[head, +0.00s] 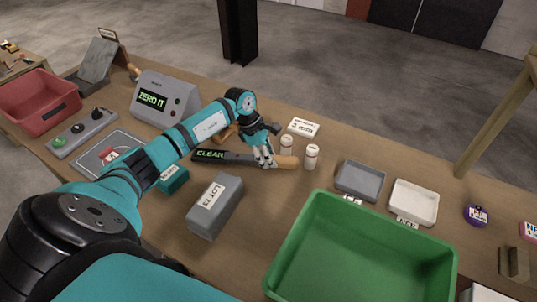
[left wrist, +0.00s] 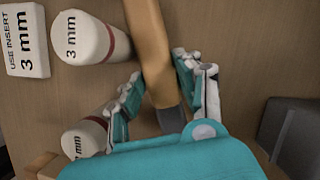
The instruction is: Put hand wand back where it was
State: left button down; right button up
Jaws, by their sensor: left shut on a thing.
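The hand wand (head: 288,162) has a dark body with a green "CLEAR" display and a tan handle. It lies across the middle of the wooden table in the head view; I cannot tell whether it touches the top. My left gripper (head: 264,158) is shut on it near where handle and dark body meet. In the left wrist view the handle (left wrist: 149,40) runs between the fingers of the gripper (left wrist: 157,88). A tan wooden piece (head: 229,134) shows behind my left arm, mostly hidden. My right gripper is not in view.
Two white cylinders (head: 311,157) stand close to the handle, beside a "3 mm" block (head: 303,127). A grey "LOT 73" block (head: 215,206) and a green bin (head: 362,277) are nearer. A "ZERO IT" box (head: 166,98) and red bin (head: 40,101) stand left, small trays (head: 361,180) right.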

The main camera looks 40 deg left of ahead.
aim_at(255, 158)
pick_arm(q)
jog(key=shift+f, duration=0.1)
jog(key=c, duration=0.9)
grip_release()
jog(key=shift+r, duration=0.3)
jog(key=shift+b+v, duration=1.3)
jog(key=shift+v, duration=4.6)
jog(key=shift+s+a, duration=0.1)
